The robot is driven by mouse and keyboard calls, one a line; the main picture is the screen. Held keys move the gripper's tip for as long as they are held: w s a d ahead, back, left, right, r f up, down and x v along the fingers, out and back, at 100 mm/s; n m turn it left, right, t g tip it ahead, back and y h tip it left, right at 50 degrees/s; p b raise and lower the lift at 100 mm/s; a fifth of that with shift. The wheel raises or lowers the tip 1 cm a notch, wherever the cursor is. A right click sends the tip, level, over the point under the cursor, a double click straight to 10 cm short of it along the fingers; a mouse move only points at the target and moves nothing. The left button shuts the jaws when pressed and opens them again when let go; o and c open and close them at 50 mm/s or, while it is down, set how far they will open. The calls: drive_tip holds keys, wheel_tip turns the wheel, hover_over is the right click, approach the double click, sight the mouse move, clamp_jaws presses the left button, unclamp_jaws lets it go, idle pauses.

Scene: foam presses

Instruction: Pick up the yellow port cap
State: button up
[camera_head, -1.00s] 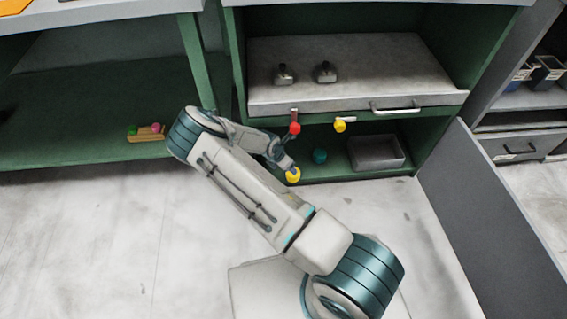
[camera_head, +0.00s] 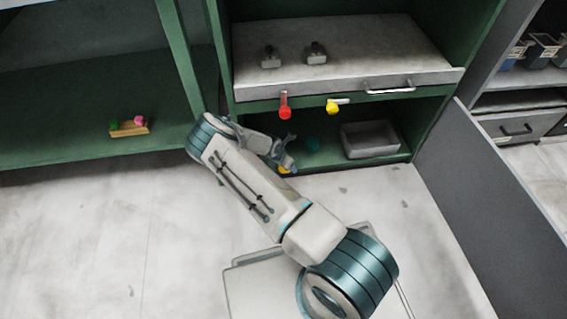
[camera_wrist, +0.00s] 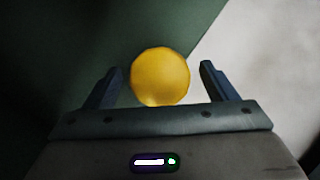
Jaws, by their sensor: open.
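A yellow round cap (camera_wrist: 160,77) fills the space between the two fingers of my gripper (camera_wrist: 161,69) in the wrist view. The fingers are open, with a gap on each side of the cap. In the head view my gripper (camera_head: 287,162) is at the lower shelf of the green cabinet, and only a sliver of the yellow cap (camera_head: 283,170) shows beneath it.
A red handle (camera_head: 285,112) hangs from the grey tray (camera_head: 340,50). A grey door panel (camera_head: 490,200) stands at the right. A wooden block with coloured knobs (camera_head: 129,128) lies at left.

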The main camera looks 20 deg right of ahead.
drive_tip(key=c, duration=1.1)
drive_tip(key=shift+o, duration=0.2)
drive_tip(key=shift+w+d, duration=0.4)
drive_tip(key=shift+d, duration=0.45)
drive_tip(key=o, duration=1)
drive_tip(key=shift+o, duration=0.2)
drive_tip(key=p+v, duration=0.6)
drive_tip(key=v, duration=0.8)
drive_tip(key=shift+d, duration=0.15)
